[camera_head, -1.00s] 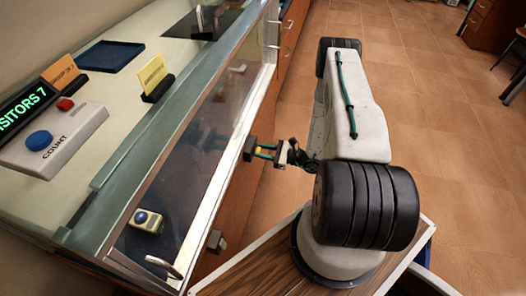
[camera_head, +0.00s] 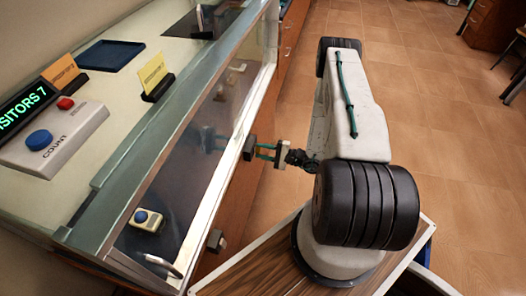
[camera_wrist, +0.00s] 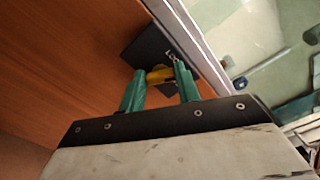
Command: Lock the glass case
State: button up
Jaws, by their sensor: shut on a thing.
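The glass case (camera_head: 165,125) fills the left of the head view, with its sloping front pane closed as far as I can see. A dark lock block (camera_head: 249,148) sits at its front lower edge; in the wrist view the dark lock plate (camera_wrist: 148,45) is on the wood beside the metal rim. My gripper (camera_head: 265,152) is right at this block, its teal fingers shut on a small yellow piece (camera_wrist: 160,75), probably a key's head. The piece lies against or very near the lock; whether it is inserted is hidden. In the head view the yellow is hidden.
On the case top stand a counter box (camera_head: 50,140) with blue and red buttons, a yellow card (camera_head: 152,72) and a blue tray (camera_head: 110,55). A small device (camera_head: 144,219) lies inside behind the glass. Another metal fitting (camera_head: 215,240) is lower on the front.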

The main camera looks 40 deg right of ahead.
jog(key=n, duration=0.5)
jog(key=shift+f+n, duration=0.1)
jog(key=shift+n, duration=0.2)
dwell(0.4)
jog(key=o, duration=1)
jog(key=v, duration=0.7)
jog(key=shift+s+d, duration=0.2)
jog(key=shift+s, duration=0.15)
